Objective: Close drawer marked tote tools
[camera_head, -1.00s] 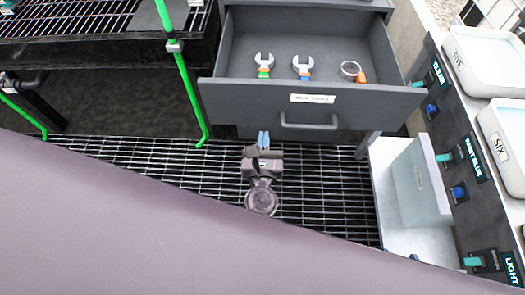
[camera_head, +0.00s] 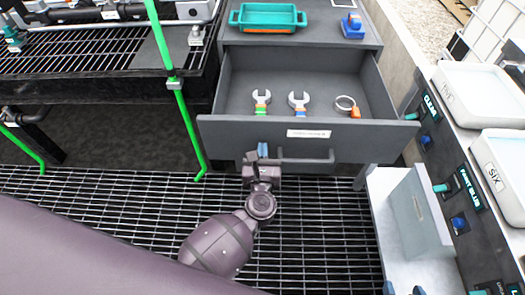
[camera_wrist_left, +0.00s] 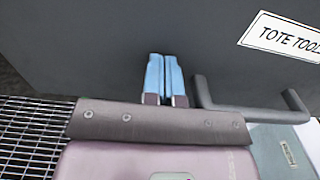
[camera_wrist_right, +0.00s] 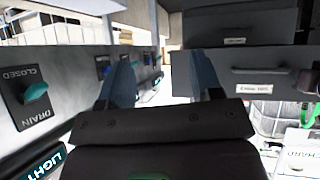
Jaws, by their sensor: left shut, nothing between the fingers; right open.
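The grey drawer (camera_head: 230,131) marked tote tools stands open, pulled out of its cabinet. Two wrenches (camera_head: 261,102) (camera_head: 298,103) and a ring clamp with an orange part (camera_head: 346,105) lie inside. Its label (camera_wrist_left: 283,37) and bar handle (camera_wrist_left: 250,107) show in the left wrist view. My left gripper (camera_head: 262,151) is shut and empty, its blue fingertips (camera_wrist_left: 164,78) at the drawer front, just left of the handle; I cannot tell whether they touch. My right gripper (camera_wrist_right: 164,80) is open and empty; its fingertips show at the head view's bottom edge (camera_head: 403,289), right of the drawer.
A teal tray (camera_head: 268,28) and a blue item (camera_head: 352,26) sit on the cabinet top. A green pole (camera_head: 180,105) stands left of the drawer. A panel with knobs (camera_head: 455,190) and white bins (camera_head: 485,95) line the right. Grating floor (camera_head: 320,220) lies open below the drawer.

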